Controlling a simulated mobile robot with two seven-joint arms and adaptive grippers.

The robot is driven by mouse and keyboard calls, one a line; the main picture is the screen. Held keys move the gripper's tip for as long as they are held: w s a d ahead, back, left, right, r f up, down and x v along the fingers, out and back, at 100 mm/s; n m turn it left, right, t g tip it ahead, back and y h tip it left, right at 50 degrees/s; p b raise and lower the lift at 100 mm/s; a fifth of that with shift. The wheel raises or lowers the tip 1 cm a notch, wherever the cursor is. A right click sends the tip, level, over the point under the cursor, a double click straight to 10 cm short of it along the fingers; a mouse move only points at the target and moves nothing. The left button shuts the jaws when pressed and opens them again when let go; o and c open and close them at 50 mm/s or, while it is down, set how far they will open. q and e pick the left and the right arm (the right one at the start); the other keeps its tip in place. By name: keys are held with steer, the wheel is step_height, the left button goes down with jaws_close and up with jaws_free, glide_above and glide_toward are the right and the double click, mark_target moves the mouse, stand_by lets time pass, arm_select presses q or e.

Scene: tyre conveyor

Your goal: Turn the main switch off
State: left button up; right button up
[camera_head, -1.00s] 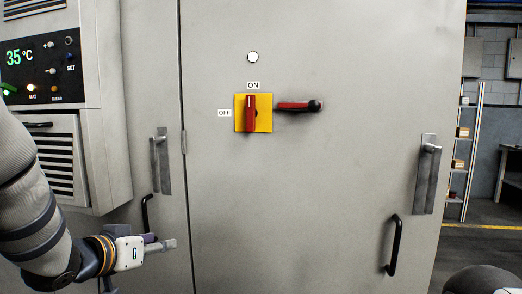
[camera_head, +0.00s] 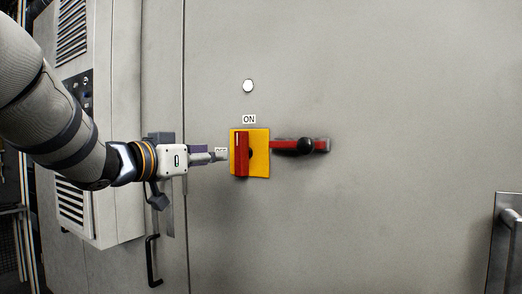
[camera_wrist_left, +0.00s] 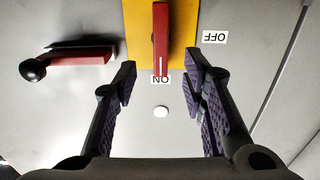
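The main switch is a red handle (camera_head: 242,153) on a yellow plate (camera_head: 261,168) on the grey cabinet door. The handle stands upright, its white mark at the top by the ON label (camera_head: 249,119). My left gripper (camera_head: 221,156) is just left of the plate and partly covers the OFF label (camera_head: 220,150). In the left wrist view, which is upside down, the open fingers (camera_wrist_left: 162,66) are spread on either side of the line of the red handle (camera_wrist_left: 160,38). Nothing is between them, and I see no contact. My right gripper is out of view.
A red lever with a black knob (camera_head: 306,146) sticks out right of the plate. A round white button or lamp (camera_head: 248,86) is above the switch. A door handle (camera_head: 508,240) is at the lower right. The door around the switch is otherwise flat and clear.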

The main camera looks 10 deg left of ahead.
mark_target(237, 149)
arm_select(q)
steer(key=x, duration=0.8)
steer(key=r+x, duration=0.1)
steer(key=x, duration=0.2)
steer(key=shift+w+d, duration=0.1)
steer(key=shift+w, duration=0.3)
jaws_close()
